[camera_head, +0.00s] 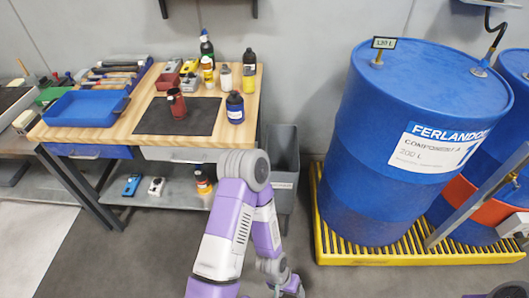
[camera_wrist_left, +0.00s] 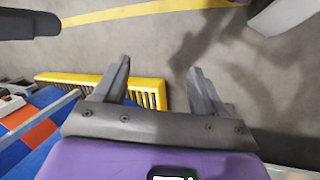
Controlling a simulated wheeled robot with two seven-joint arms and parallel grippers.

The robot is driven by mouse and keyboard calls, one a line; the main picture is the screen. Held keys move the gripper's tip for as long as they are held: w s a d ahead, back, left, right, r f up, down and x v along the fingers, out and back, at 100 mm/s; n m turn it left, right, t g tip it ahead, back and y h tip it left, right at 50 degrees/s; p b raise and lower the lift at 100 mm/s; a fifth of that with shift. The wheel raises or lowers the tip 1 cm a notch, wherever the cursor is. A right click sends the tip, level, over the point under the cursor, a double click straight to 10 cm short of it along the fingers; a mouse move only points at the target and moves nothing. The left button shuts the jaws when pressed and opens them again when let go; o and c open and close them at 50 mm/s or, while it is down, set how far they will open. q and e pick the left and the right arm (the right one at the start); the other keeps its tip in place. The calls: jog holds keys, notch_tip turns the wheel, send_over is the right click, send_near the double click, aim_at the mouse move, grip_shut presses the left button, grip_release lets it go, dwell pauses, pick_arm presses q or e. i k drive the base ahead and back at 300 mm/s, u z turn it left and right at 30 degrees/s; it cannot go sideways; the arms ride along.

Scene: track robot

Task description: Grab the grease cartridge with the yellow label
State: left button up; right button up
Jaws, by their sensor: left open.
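No grease cartridge is clear to me; the labels are too small to read. In the head view, a bottle with a yellow-orange body (camera_head: 207,69) and a pale bottle (camera_head: 226,77) stand at the back of the workbench (camera_head: 120,125). A dark container with an orange band (camera_head: 203,182) is on its lower shelf. My left gripper (camera_wrist_left: 160,88) is open and empty in the left wrist view, away from the bench, over the floor beside a yellow pallet. My right gripper is not in view.
Blue drums (camera_head: 390,150) stand on the yellow slatted pallet (camera_head: 400,256) at right. A grey bin (camera_head: 283,160) stands beside the bench. A blue tray (camera_head: 85,109), a dark mat (camera_head: 155,118) and a dark red jar (camera_head: 176,103) are on the bench. Floor in front is clear.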

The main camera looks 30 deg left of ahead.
aim_at(206, 62)
jog(key=u, duration=0.8)
jog(key=k, duration=0.3)
jog(key=u, duration=0.8)
jog(key=i, duration=0.45)
jog(key=z, duration=0.05)
jog(key=k, duration=0.55)
jog(key=z, duration=1.1)
jog(key=i, duration=0.85)
jog(key=u, duration=0.45)
